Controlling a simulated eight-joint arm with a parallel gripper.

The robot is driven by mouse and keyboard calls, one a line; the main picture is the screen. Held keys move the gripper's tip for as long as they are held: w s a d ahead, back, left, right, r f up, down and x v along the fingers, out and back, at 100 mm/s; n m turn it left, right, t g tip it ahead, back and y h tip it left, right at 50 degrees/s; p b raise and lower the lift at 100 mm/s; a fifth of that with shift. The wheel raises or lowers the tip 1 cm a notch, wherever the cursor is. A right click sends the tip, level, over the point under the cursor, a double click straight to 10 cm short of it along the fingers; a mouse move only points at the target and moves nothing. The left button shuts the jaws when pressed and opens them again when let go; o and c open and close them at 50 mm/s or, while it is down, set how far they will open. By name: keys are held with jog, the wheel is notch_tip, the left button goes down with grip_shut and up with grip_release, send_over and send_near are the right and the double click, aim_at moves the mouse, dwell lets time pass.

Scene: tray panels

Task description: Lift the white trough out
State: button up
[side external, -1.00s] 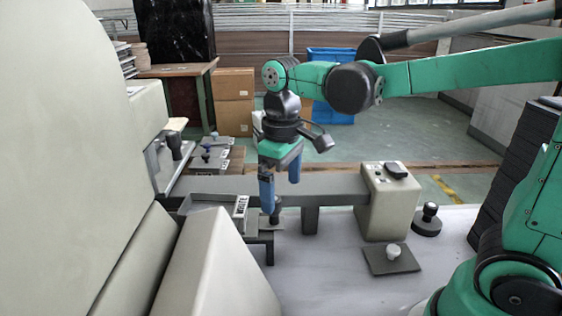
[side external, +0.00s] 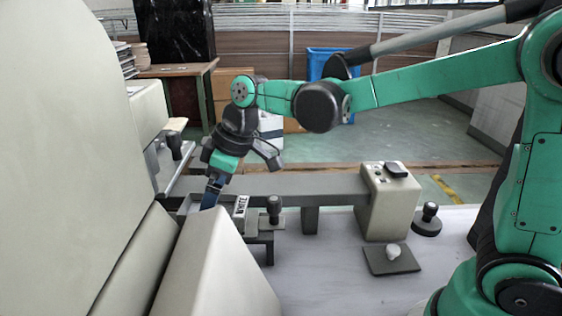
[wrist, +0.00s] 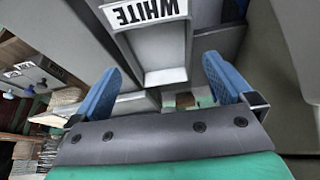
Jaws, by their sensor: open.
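The white trough shows in the wrist view (wrist: 165,50) as a pale open channel with a label (wrist: 145,12) reading "WHITE" upside down. In the side view the label (side external: 240,206) stands at the trough's right end; much of the trough is hidden behind the beige panel and my gripper. My gripper (side external: 211,194) is tilted, its blue fingers reaching down over the trough, tips partly hidden behind the panel. In the wrist view my gripper (wrist: 163,65) is open, with one blue finger on each side of the trough's near end. Nothing is held.
A beige sloped panel (side external: 215,270) stands in front of the trough. A black knob (side external: 274,206) rises just right of the label. A grey beam runs right to a beige box (side external: 390,205). A grey plate (side external: 378,268) with a white knob lies on the table.

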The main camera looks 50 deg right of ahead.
jog(key=shift+x, duration=1.75)
jog(key=shift+s, duration=0.1)
jog(key=c, duration=1.4)
